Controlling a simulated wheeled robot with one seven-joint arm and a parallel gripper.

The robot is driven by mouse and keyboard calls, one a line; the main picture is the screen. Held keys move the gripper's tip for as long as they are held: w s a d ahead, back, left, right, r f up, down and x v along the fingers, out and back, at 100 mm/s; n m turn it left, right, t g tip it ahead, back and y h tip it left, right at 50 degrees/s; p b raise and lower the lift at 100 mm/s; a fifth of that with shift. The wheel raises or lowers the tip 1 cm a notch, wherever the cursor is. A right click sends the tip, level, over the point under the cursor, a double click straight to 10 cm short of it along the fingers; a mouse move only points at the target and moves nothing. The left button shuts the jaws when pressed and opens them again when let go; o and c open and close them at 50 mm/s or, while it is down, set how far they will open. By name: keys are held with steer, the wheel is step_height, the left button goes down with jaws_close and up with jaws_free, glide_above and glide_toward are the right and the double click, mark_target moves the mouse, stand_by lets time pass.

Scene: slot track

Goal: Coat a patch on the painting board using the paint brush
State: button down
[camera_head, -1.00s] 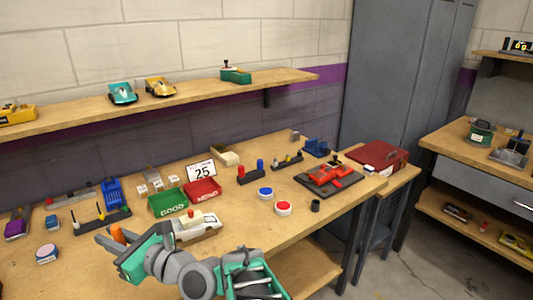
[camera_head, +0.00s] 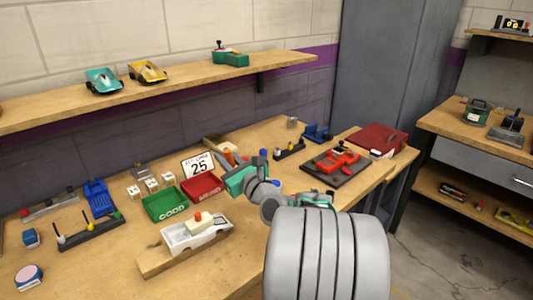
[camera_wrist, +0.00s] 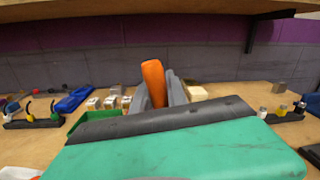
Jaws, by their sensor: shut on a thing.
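My gripper (camera_head: 232,162) is over the back of the bench, right of the number card. It is shut on an orange-handled tool, seemingly the paint brush (camera_head: 228,156). In the wrist view the orange handle (camera_wrist: 153,80) stands upright between the grey fingers (camera_wrist: 160,92); the brush's working end is hidden. A pale block (camera_head: 212,142) lies just behind my gripper and shows right of the fingers in the wrist view (camera_wrist: 196,93). I cannot tell if it is the painting board. A wooden board (camera_head: 160,265) with a white car body (camera_head: 195,232) lies nearer.
Green (camera_head: 165,204) and red (camera_head: 202,187) bins stand left of my gripper. A black rack (camera_head: 92,235) holds several upright tools. A red car on a dark stand (camera_head: 337,165) is to the right. A shelf (camera_head: 180,88) with cars runs above the bench.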

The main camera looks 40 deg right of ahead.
steer(key=d+f+m+h+b, duration=0.15)
steer(key=d+h, duration=0.25)
steer(key=d, duration=1)
steer(key=shift+n, duration=0.25)
steer(key=f+b, duration=0.3)
steer(key=f, duration=0.1)
steer(key=f+b, duration=0.2)
steer(key=shift+s+f+b, duration=0.2)
steer(key=shift+s+b, duration=0.15)
steer(key=shift+f+b, duration=0.3)
steer(key=shift+f, duration=0.35)
step_height(320, 180, up, 7)
steer(key=p, duration=0.7)
steer(key=shift+p, duration=0.3)
